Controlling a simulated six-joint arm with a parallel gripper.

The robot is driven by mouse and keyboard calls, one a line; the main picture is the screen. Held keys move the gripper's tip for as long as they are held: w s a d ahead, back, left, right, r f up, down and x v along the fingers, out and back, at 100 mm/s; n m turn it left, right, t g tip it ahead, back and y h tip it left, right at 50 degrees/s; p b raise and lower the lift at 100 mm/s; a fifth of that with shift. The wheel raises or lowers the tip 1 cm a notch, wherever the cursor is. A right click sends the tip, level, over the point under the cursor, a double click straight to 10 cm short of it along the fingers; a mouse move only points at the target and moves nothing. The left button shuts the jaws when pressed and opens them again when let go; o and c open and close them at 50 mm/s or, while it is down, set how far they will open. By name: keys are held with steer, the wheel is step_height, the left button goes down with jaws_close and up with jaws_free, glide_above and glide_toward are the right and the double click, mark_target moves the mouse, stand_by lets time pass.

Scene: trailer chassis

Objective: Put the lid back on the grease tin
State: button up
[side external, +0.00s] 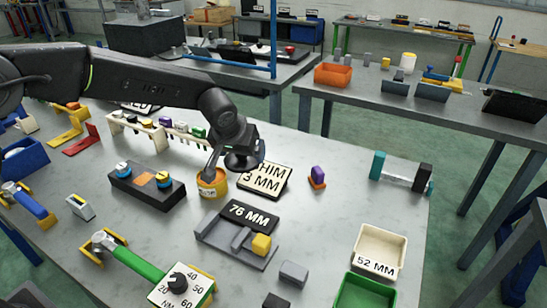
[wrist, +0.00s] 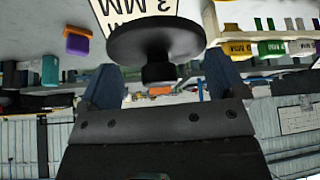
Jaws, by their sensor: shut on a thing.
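My gripper (wrist: 160,80) is shut on a dark round lid (wrist: 155,40), by the small knob at its centre. In the side view the lid (side external: 244,162) hangs under my wrist, above the table and up and to the right of an open-looking orange-yellow tin (side external: 212,188). The tin stands upright with dark lettering on its side, only partly readable. A thin dark piece reaches down to the tin's mouth; I cannot tell whether it is a finger or a handle. The lid and tin look apart. The tin does not show in the wrist view.
A white "3 MM" card (side external: 264,180) lies right of the tin.

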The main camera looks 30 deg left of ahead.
steer(key=s+a+n+g+y, duration=0.1)
steer(key=s+a+n+y, duration=0.1)
steer(key=a+n, duration=0.5)
steer(key=shift+m, duration=0.8)
steer(key=shift+s+a+f, duration=0.1)
steer(key=shift+a+f, duration=0.15)
steer(key=shift+f, duration=0.65)
steer(key=shift+w+a+f, duration=0.1)
steer(key=shift+a+f, duration=0.2)
steer(key=shift+f, duration=0.65)
steer(key=shift+s+a+f, duration=0.1)
steer(key=shift+a+f, duration=0.15)
steer(key=shift+f, duration=0.65)
steer(key=shift+f, duration=0.15)
steer(key=o, duration=0.6)
steer(key=shift+o, duration=0.2)
step_height(320, 180, up, 7)
